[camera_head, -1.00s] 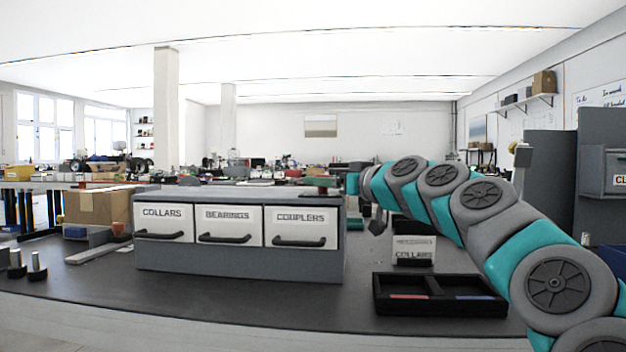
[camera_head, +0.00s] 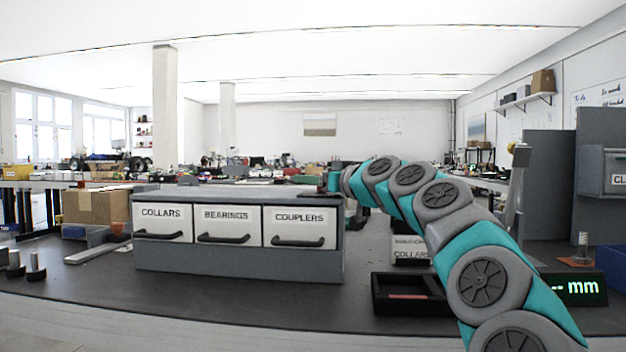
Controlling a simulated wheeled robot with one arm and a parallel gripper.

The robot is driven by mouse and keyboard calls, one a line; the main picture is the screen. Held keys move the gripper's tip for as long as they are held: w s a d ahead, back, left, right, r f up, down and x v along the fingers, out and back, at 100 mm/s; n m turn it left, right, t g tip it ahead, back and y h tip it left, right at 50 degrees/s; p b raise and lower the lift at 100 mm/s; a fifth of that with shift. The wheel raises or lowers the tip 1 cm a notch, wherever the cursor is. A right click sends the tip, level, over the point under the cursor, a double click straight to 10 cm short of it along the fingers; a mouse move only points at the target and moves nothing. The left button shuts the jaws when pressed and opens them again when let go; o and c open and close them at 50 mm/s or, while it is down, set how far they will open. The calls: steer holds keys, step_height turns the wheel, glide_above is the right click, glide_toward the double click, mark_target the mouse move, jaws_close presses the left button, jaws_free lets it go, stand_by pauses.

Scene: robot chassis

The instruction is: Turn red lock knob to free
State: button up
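I cannot make out a red lock knob in the head view. A grey drawer cabinet (camera_head: 240,264) stands on the dark bench, with white drawer fronts marked COLLARS (camera_head: 161,222), BEARINGS (camera_head: 228,226) and COUPLERS (camera_head: 300,227). All three drawers look closed. My gripper (camera_head: 328,184) is at the right end of the cabinet's top, small and partly hidden behind my own wrist. I cannot tell whether its fingers are open or shut, or whether it touches anything.
A black divided tray (camera_head: 385,307) lies right of the cabinet, partly behind my arm. A labelled bin (camera_head: 408,254) stands behind it. A green-lit mm display (camera_head: 582,288) and a blue bin (camera_head: 612,268) are at the right. Metal pegs (camera_head: 36,267) and a cardboard box (camera_head: 95,205) are at the left.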

jaws_close()
steer(key=shift+n+g+y, duration=0.3)
steer(key=shift+y, duration=0.1)
steer(key=shift+s+a+r+n+g+y+p, duration=0.1)
steer(key=shift+a+n+g+y+p, duration=0.05)
steer(key=shift+n+g+y+p, duration=0.65)
steer(key=n+g+p, duration=0.1)
steer(key=p, duration=0.1)
steer(key=n+g+y+p, duration=0.1)
steer(key=g+p, duration=0.1)
steer(key=n+g+y+p, duration=0.1)
steer(key=p, duration=0.2)
steer(key=shift+s+a+r+g, duration=0.1)
steer(key=shift+s+r+g, duration=0.2)
steer(key=shift+s, duration=0.05)
steer(key=g+p, duration=0.1)
steer(key=n+p, duration=0.1)
steer(key=g+y+p, duration=0.1)
steer(key=shift+s+a+f+n+g, duration=0.1)
steer(key=shift+s+f+n+g, duration=0.2)
steer(key=shift+n, duration=0.1)
steer(key=shift+s+n+g+p, duration=0.1)
steer(key=shift+n+g+p, duration=0.4)
steer(key=shift+g+p, duration=0.3)
steer(key=shift+s+a+n+g+p, duration=0.1)
steer(key=shift+s+n+g+p, duration=0.2)
steer(key=shift+n+g, duration=0.4)
